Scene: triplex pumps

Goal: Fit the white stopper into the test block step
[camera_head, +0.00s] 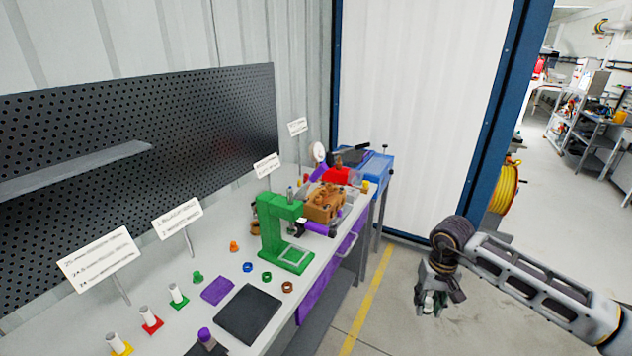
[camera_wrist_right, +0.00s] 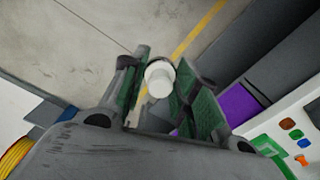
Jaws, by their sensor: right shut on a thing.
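My right gripper (camera_head: 432,303) hangs over the floor to the right of the bench, away from everything on it. In the wrist view the right gripper (camera_wrist_right: 160,95) is shut on the white stopper (camera_wrist_right: 159,76), whose round pale end shows between the green-lined fingers. In the head view the stopper is mostly hidden by the fingers. An orange-brown block (camera_head: 323,203) with several raised parts on top stands on the bench behind the green press; I cannot tell whether this is the test block. No step shows clearly. My left gripper is out of view.
The grey bench (camera_head: 215,258) holds a green press (camera_head: 280,235), a black mat (camera_head: 248,314), a purple pad (camera_head: 217,291), small coloured rings and white pegs on coloured bases. Sign cards stand along the back. A blue box (camera_head: 371,172) is at the far end. Floor beside the bench is clear.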

